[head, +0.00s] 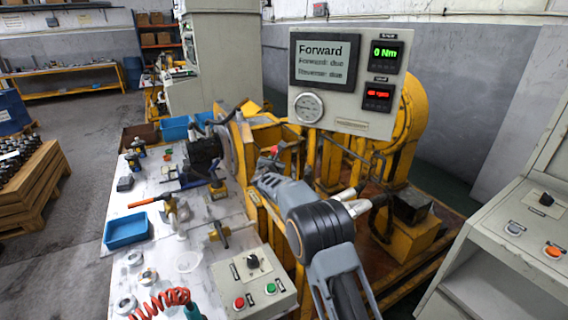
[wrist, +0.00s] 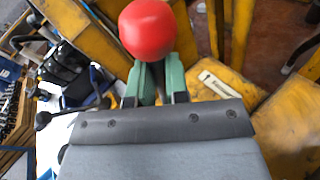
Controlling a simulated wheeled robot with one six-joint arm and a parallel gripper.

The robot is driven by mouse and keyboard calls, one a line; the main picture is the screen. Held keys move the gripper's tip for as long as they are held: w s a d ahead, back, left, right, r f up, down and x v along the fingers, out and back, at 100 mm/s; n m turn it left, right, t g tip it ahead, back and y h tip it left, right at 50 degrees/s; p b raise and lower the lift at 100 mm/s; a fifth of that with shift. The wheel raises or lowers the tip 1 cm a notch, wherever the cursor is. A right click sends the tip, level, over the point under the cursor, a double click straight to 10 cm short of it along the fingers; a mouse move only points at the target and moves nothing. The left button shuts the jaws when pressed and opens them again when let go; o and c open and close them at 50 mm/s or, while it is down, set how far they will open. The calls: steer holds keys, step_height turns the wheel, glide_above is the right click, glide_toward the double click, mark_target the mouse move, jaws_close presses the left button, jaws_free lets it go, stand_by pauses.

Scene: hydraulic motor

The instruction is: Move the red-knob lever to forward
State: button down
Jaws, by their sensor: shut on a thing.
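The red knob (wrist: 148,28) of the lever fills the upper middle of the wrist view. It shows small in the head view (head: 275,150), beside the yellow machine. My gripper (wrist: 156,75) has its green fingers closed just below the knob, shut on the lever. The lever's shaft is mostly hidden by the fingers and the knob. In the head view my arm hides the lever's lower part. The green readout (head: 386,54) shows 0 Nm.
A white workbench (head: 150,228) with tools, a blue tray (head: 127,231) and a button box (head: 252,281) lies left of my arm. The yellow machine frame (head: 330,160) stands close around the lever. A grey console (head: 520,240) is at the right.

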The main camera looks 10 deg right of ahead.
steer(key=shift+w+d+f+m+g+y, duration=0.2)
steer(key=shift+d+m, duration=0.15)
steer(key=shift+d, duration=0.15)
steer(key=shift+w+d+f+m+g+y, duration=0.15)
steer(key=shift+d+m+g+y, duration=0.05)
steer(key=shift+d+m, duration=0.2)
steer(key=c, duration=1.1)
jaws_free()
steer(key=shift+d, duration=0.1)
steer(key=b+v, duration=0.3)
steer(key=v, duration=1)
steer(key=shift+s+r+b, duration=0.1)
steer(key=shift+s+b, duration=0.2)
steer(key=shift+s, duration=0.05)
steer(key=shift+r, duration=0.1)
